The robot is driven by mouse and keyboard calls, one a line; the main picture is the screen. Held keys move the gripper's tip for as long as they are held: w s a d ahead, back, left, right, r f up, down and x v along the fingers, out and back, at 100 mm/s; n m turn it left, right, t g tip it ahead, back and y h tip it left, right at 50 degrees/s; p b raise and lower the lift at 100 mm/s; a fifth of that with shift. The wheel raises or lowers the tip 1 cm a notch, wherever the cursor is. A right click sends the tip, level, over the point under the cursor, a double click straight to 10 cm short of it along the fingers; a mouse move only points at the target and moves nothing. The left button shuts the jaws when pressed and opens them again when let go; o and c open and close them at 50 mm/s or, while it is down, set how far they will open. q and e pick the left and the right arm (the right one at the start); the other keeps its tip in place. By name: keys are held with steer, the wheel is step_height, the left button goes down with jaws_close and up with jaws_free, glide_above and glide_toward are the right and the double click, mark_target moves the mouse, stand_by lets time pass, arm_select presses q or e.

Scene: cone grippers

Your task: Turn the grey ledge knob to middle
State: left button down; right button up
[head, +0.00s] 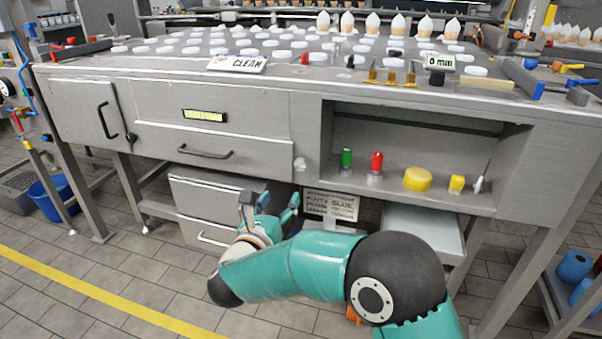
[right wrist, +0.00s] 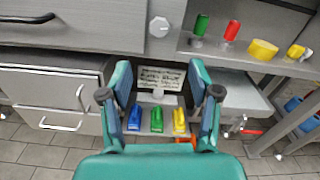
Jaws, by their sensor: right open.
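A small pale grey knob (right wrist: 158,93) sits under a lettered sign (right wrist: 160,78), in a recess below the workbench; which way it points is too small to tell. In the right wrist view my right gripper (right wrist: 160,80) is open and empty, with the sign and this knob showing between its fingers. I cannot tell how far off the knob is. In the head view the right gripper (head: 268,204) is left of the sign (head: 330,205), and the knob is hidden. Another round, pale knob (right wrist: 159,27) is on the bench front, also in the head view (head: 300,163). My left gripper is not in view.
Blue (right wrist: 135,117), green (right wrist: 156,119) and yellow (right wrist: 179,120) pieces stand in a row below the sign. Drawers (head: 205,212) are to the left and a grey box (head: 425,232) to the right. An open shelf above holds green, red and yellow controls.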

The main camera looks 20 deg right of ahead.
mark_target(300, 166)
steer(key=b+x, duration=0.1)
steer(key=x, duration=1.3)
